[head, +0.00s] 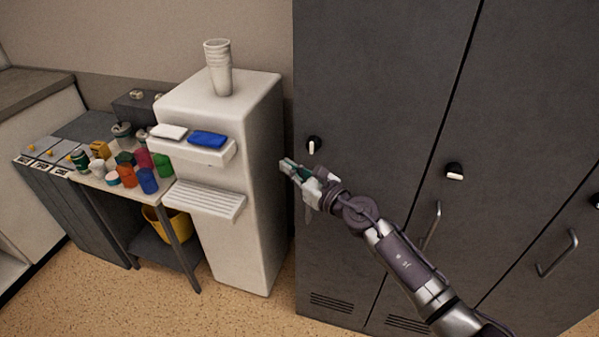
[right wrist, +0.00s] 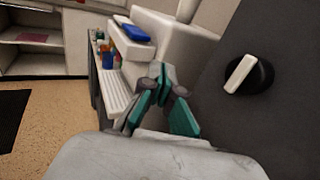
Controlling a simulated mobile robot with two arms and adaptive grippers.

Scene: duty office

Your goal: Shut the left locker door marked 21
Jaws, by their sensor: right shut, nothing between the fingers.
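The left locker door (head: 375,80) is a tall dark grey panel beside the white dispenser. It looks about flush with the door to its right; I cannot tell whether a small gap is left. No number 21 is readable. Its black knob with a white grip (head: 314,145) is near its left edge and also shows in the right wrist view (right wrist: 241,75). My right gripper (head: 284,165) is shut and empty, in front of the door's left edge, below and left of the knob. I cannot tell whether it touches the door. The door's handle is mostly hidden behind it. My left gripper is not in view.
The white dispenser (head: 262,190) stands close left of the lockers, with stacked cups (head: 218,68) on top. A table with colourful cups and jars (head: 127,175) stands further left, a yellow bucket (head: 172,222) under it. More locker doors (head: 530,90) stand to the right.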

